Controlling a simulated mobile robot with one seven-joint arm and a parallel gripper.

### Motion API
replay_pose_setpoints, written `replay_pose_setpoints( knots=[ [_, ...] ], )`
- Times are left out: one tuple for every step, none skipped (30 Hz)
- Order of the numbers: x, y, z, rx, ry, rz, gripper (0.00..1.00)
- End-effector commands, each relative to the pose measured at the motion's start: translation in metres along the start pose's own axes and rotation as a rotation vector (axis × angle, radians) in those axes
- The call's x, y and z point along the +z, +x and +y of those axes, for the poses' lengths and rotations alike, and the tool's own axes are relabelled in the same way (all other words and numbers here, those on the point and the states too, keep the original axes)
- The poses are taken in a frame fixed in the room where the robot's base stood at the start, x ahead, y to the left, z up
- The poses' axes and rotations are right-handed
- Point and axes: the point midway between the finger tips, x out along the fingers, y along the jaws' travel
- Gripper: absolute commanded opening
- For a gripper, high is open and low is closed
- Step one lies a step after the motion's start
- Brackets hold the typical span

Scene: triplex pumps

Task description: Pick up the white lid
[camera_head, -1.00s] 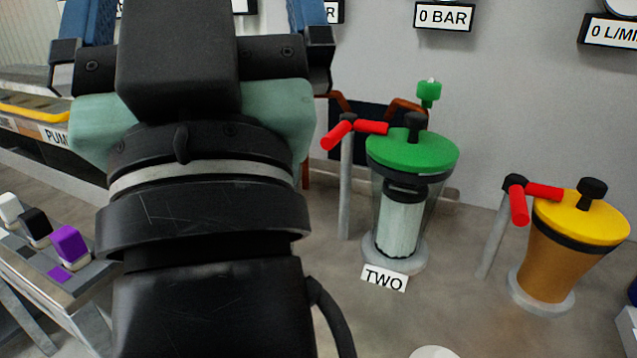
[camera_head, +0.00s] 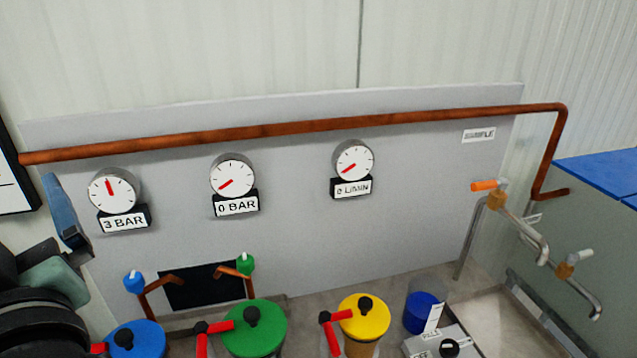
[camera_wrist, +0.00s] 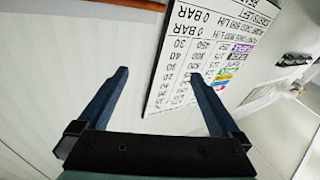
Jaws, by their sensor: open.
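I cannot make out a white lid for certain in either current view. In the head view, a pale box-like thing with a black knob (camera_head: 448,347) and small labels is cut off by the bottom edge; I cannot tell whether the lid is there. My gripper (camera_wrist: 160,73) is open and empty in the wrist view. Its two fingers point toward a pale wall and a tilted printed chart (camera_wrist: 205,60). In the head view, only part of my gripper and wrist shows at the left edge.
Canisters with a blue lid (camera_head: 137,340), green lid (camera_head: 270,335) and yellow lid (camera_head: 372,318) line the front. A clear cup with blue content (camera_head: 422,310) stands to their right. Gauges (camera_head: 233,177) hang on the grey panel (camera_head: 300,140). Taps (camera_head: 497,196) project at right.

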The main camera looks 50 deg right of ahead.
Motion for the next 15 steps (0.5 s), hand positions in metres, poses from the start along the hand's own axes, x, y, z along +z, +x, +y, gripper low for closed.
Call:
replay_pose_setpoints(
  knots=[
    [-0.013, 0.007, 0.007, 0.004, -0.038, -0.054, 1.0],
    [-0.011, 0.009, 0.009, 0.005, -0.064, -0.086, 1.0],
    [-0.007, 0.011, 0.013, 0.005, -0.104, -0.132, 1.0],
    [-0.002, 0.012, 0.016, 0.005, -0.139, -0.169, 1.0],
    [0.003, 0.013, 0.02, 0.005, -0.177, -0.208, 1.0],
    [0.011, 0.013, 0.025, 0.002, -0.235, -0.265, 1.0],
    [0.02, 0.012, 0.03, -0.002, -0.284, -0.313, 1.0],
    [0.029, 0.01, 0.035, -0.008, -0.34, -0.365, 1.0],
    [0.046, 0.005, 0.043, -0.025, -0.426, -0.446, 1.0],
    [0.061, -0.001, 0.051, -0.042, -0.501, -0.513, 1.0],
    [0.078, -0.007, 0.057, -0.066, -0.577, -0.578, 1.0],
    [0.1, -0.018, 0.065, -0.102, -0.675, -0.66, 1.0],
    [0.117, -0.028, 0.07, -0.135, -0.743, -0.719, 1.0],
    [0.133, -0.038, 0.076, -0.171, -0.813, -0.774, 1.0],
    [0.154, -0.052, 0.082, -0.228, -0.901, -0.845, 1.0]
  ],
)
